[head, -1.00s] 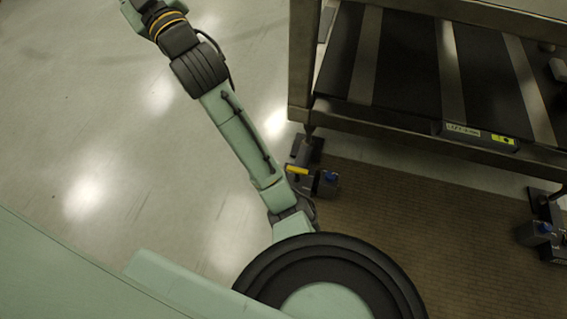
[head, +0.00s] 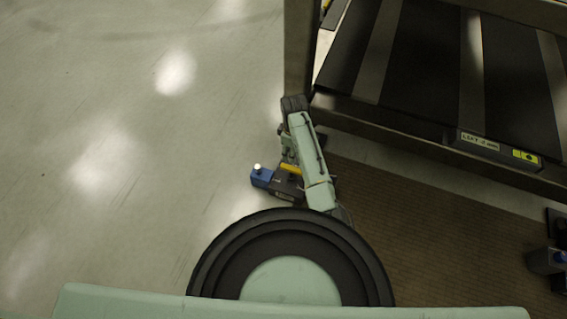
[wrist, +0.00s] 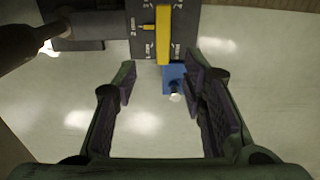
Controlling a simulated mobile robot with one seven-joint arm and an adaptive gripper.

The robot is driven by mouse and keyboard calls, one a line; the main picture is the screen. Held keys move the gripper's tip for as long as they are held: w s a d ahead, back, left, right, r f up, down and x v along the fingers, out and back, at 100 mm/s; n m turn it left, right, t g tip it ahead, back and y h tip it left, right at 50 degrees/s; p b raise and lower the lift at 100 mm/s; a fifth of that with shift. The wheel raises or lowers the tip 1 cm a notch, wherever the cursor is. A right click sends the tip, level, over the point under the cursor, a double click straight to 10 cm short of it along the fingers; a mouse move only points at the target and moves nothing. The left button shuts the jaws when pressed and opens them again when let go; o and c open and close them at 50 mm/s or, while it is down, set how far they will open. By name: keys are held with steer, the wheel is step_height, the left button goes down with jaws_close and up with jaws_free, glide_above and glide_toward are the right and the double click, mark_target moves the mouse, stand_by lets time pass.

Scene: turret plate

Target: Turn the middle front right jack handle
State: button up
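A dark jack (head: 287,186) with a yellow handle bar (head: 291,169) and a blue block (head: 262,177) stands on the floor by the rack's near left corner. My forearm partly covers it in the head view. In the wrist view the yellow bar (wrist: 163,35) stands upright in the picture over a dark marked plate, with the blue block (wrist: 174,77) below it. My gripper (wrist: 163,80) is open and empty. Its fingers lie left and right of the blue block in the picture, and the bar is ahead of the fingertips. I see no contact.
The metal rack (head: 420,115) with dark panels fills the upper right. A brown mat (head: 430,215) lies beneath it. Another jack (head: 546,262) stands at the right edge. A dark cylinder (wrist: 30,32) is at upper left in the wrist view. Floor on the left is clear.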

mark_target(292, 168)
steer(key=f+b, duration=0.1)
steer(key=f, duration=0.4)
steer(key=f+b, duration=0.1)
steer(key=f, duration=0.5)
steer(key=shift+s+d, duration=0.2)
steer(key=shift+c, duration=0.4)
jaws_close()
